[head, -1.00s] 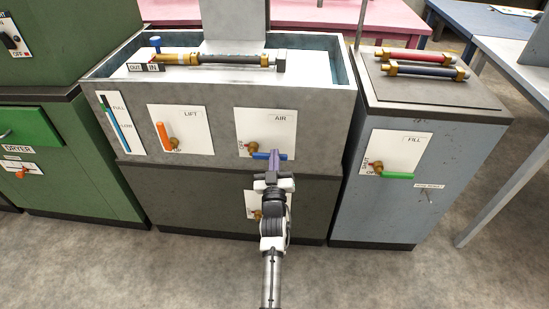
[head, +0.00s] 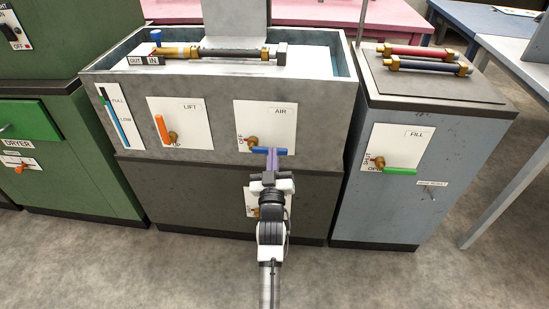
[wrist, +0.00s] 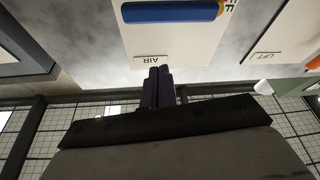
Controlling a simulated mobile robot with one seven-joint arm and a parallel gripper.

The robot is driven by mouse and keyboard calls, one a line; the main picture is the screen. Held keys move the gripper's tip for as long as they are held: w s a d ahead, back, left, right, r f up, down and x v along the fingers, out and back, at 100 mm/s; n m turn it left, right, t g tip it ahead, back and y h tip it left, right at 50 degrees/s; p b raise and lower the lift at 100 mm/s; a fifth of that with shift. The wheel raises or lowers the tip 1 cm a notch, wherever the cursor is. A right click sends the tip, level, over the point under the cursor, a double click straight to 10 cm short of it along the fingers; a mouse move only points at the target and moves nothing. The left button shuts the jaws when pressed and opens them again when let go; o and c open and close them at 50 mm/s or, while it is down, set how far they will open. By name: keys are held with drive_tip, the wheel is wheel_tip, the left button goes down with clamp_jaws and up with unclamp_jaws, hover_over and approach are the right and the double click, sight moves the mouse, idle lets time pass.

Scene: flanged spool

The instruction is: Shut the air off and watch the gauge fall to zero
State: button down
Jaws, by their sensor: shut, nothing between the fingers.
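The AIR valve's blue lever (head: 266,151) lies level along the bottom of its white plate (head: 265,121), running right from a brass and red pivot (head: 251,143). OFF is printed upright at the pivot's left. The blue lever also fills the top of the wrist view (wrist: 172,11), with the AIR label (wrist: 152,57) below it. My gripper (head: 272,152) is shut and empty, its purple fingers overlapping the lever in the head view. In the wrist view its tips (wrist: 160,70) show apart from the lever; I cannot tell contact. I see no dial gauge.
The LIFT valve with its orange lever (head: 162,129) is left of AIR. A FULL/LOW level strip (head: 118,116) is further left. The FILL valve's green lever (head: 400,171) is on the right cabinet. Another plate below AIR is partly hidden by my arm.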

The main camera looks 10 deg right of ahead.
drive_tip(key=v, duration=0.5)
drive_tip(key=shift+w+a, duration=0.1)
drive_tip(key=shift+a, duration=0.15)
